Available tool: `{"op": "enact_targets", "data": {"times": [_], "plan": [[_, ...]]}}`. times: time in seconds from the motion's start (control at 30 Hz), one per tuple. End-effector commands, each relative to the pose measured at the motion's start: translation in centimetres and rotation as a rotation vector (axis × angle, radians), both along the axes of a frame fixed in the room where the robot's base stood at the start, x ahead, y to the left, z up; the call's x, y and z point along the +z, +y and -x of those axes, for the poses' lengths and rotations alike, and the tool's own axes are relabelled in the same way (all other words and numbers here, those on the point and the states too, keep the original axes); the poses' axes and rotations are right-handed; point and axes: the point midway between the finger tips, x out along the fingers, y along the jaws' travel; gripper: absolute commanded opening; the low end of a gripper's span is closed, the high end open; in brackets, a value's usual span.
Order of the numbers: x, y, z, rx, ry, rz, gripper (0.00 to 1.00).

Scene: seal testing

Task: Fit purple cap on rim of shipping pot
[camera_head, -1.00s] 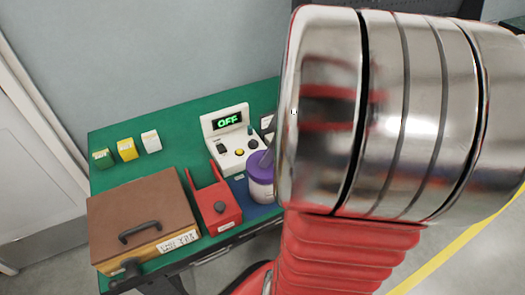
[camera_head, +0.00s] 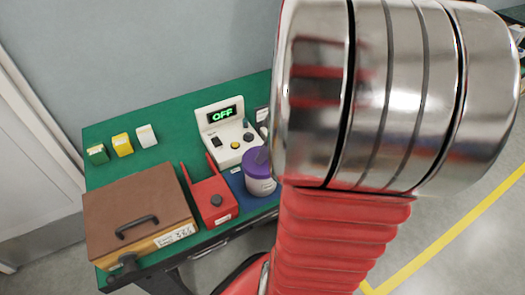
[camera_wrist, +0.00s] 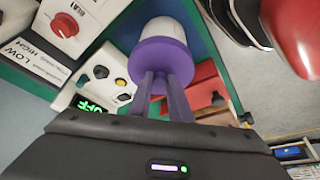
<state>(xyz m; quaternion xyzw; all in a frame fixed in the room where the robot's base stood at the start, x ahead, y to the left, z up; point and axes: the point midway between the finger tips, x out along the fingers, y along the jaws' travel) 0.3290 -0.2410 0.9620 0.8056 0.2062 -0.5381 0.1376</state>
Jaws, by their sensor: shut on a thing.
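The purple cap (camera_wrist: 160,54) sits at the mouth of the white shipping pot (camera_wrist: 163,26) in the wrist view, covering its rim. I cannot tell whether it is fully seated. My gripper (camera_wrist: 166,76) comes from the cap's top side, its fingers shut on the cap; the exact grip point is unclear. In the head view the cap (camera_head: 257,164) shows on top of the pot (camera_head: 262,187) at the table's front right, left of my arm. The arm hides most of my gripper there.
A white tester reading OFF (camera_head: 226,135) stands behind the pot on the green table (camera_head: 110,170). A red fixture (camera_head: 212,198) and a brown-lidded box (camera_head: 140,210) stand to its left. Several small boxes (camera_head: 122,145) line the back left. A red knob panel (camera_wrist: 66,26) shows in the wrist view.

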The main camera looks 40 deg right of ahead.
Motion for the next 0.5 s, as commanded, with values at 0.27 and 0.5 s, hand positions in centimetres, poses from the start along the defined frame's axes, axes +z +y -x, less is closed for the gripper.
{"op": "enact_targets", "data": {"times": [0.27, 0.5], "plan": [[-0.42, -0.03, -0.02, -0.001, -0.001, 0.000, 0.00], [-0.79, -0.04, -0.03, -0.001, -0.001, 0.000, 0.00]]}}
